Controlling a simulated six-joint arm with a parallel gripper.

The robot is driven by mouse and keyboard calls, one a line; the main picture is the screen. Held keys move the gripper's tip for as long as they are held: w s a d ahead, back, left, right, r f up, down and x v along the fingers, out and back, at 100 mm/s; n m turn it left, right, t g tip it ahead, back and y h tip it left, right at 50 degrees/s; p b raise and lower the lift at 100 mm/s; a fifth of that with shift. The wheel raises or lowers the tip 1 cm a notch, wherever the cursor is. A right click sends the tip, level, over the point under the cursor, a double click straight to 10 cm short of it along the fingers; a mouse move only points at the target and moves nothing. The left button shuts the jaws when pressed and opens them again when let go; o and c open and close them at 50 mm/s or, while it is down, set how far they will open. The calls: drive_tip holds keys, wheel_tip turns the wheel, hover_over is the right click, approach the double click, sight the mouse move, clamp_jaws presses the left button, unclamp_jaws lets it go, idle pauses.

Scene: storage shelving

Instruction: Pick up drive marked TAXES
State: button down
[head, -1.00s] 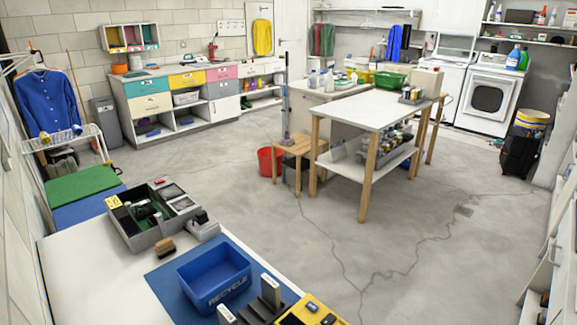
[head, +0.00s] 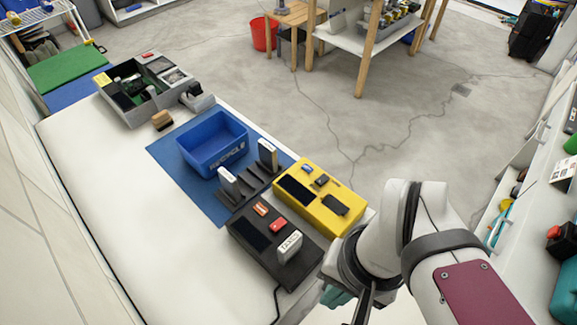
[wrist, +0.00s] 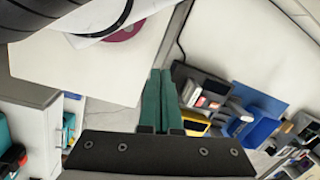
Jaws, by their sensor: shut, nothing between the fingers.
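A white drive (head: 290,247) with dark lettering stands on a black tray (head: 246,238) at the front of the workbench; the lettering looks like TAXES but is small.
Two white upright drives stand in a dark rack (head: 246,186) behind the tray. A yellow box (head: 335,217) with small drives is at the right, a blue RECYCLE bin (head: 222,166) behind. A grey parts box (head: 140,118) stands farther back. The bench's left side is clear.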

drive_tip(key=c, duration=0.7)
unclamp_jaws()
